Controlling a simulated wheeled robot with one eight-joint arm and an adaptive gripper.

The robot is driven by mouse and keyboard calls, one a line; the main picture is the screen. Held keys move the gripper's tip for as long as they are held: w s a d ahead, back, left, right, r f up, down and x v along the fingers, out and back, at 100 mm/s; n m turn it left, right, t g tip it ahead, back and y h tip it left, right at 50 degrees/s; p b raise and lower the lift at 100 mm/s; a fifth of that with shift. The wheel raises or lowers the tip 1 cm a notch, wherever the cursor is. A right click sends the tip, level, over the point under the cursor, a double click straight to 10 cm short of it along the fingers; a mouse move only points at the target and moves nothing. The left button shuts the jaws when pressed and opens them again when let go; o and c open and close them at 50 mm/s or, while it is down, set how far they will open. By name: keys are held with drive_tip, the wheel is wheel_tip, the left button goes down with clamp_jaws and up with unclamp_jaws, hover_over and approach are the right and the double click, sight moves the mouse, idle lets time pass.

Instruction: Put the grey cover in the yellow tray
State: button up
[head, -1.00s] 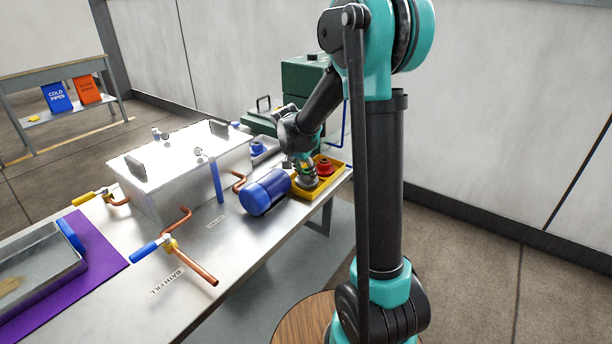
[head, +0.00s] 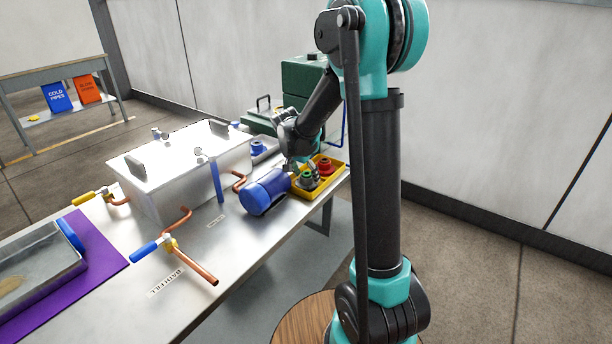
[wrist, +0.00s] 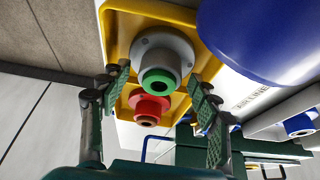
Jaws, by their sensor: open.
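The grey cover (head: 308,180) is a round flanged piece with a green ring at its centre. It sits in the yellow tray (head: 312,195) at the right end of the steel bench. In the wrist view, the grey cover (wrist: 183,45) lies in the yellow tray (wrist: 112,32), just ahead of the fingertips. My gripper (wrist: 158,78) is open, with one finger on each side and nothing held between them. In the head view my gripper (head: 296,164) is above and beside the cover, partly hidden by the wrist. Whether a finger touches the cover cannot be told.
A red flanged piece (head: 325,164) shares the yellow tray, beside the grey cover. A blue cylinder (head: 266,192) lies close to the tray's left side. A white box (head: 170,170) with copper pipes and a green case (head: 303,85) stand farther off.

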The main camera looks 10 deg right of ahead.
drive_tip(key=v, duration=1.2)
drive_tip(key=s+d+f+n+y, duration=0.1)
drive_tip(key=s+d+f+n, duration=0.1)
drive_tip(key=s, duration=0.6)
drive_tip(key=s+d+f+n+y, duration=0.1)
drive_tip(key=s+d+f+n, duration=0.1)
drive_tip(key=s+f+n, duration=0.2)
drive_tip(key=s+d+f+n+t+y, duration=0.1)
drive_tip(key=s+d+f+n, duration=0.2)
drive_tip(key=s+f, duration=0.5)
drive_tip(key=s, duration=0.4)
drive_tip(key=shift+s, duration=0.4)
drive_tip(key=shift+d+r, duration=0.1)
drive_tip(key=shift+d, duration=0.05)
drive_tip(key=shift+c, duration=0.6)
